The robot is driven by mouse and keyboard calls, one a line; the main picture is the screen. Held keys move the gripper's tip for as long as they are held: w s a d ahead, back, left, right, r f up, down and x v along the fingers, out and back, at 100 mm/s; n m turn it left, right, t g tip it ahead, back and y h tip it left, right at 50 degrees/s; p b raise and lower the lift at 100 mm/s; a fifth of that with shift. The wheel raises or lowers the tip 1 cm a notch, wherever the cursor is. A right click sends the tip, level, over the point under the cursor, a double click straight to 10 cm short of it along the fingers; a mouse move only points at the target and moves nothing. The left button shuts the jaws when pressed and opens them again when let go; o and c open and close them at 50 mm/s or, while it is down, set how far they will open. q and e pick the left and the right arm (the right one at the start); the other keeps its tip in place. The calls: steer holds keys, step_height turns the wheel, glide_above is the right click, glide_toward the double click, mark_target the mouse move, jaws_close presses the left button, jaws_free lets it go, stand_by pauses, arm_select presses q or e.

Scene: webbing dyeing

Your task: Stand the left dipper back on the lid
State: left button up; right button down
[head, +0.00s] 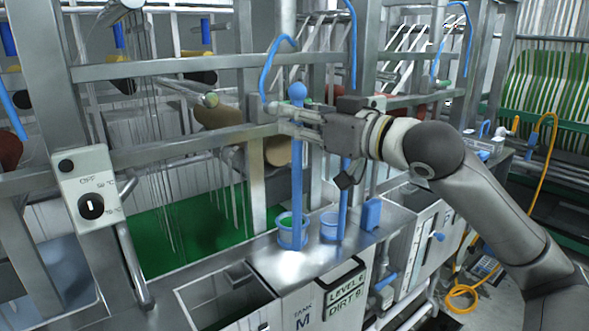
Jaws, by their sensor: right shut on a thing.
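The left dipper has a long upright blue handle (297,180) with a round knob on top and a blue cup (292,238) with green at its rim. My right gripper (298,122) comes in from the right and is shut on the handle just below the knob. The cup is at the shiny metal lid (290,264); I cannot tell whether it touches it. A second blue dipper (331,229) is just to its right, its upper handle partly hidden behind my gripper. My left gripper is not in view.
A blue block (371,214) stands right of the dippers. An open tank (225,300) is in front, beside the tank label (345,287). A green dye bath (190,228) lies behind left. Steel frame bars (180,151) run close behind the handle. A control box (90,195) stands left.

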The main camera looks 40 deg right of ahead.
steer(key=w+d+f+p, duration=0.3)
steer(key=w+d+f, duration=0.2)
steer(key=f, duration=0.5)
steer(key=w, duration=0.2)
steer(key=shift+w+f, duration=0.4)
steer(key=shift+f, duration=0.25)
steer(key=c, duration=1.4)
jaws_free()
steer(key=shift+r, duration=0.2)
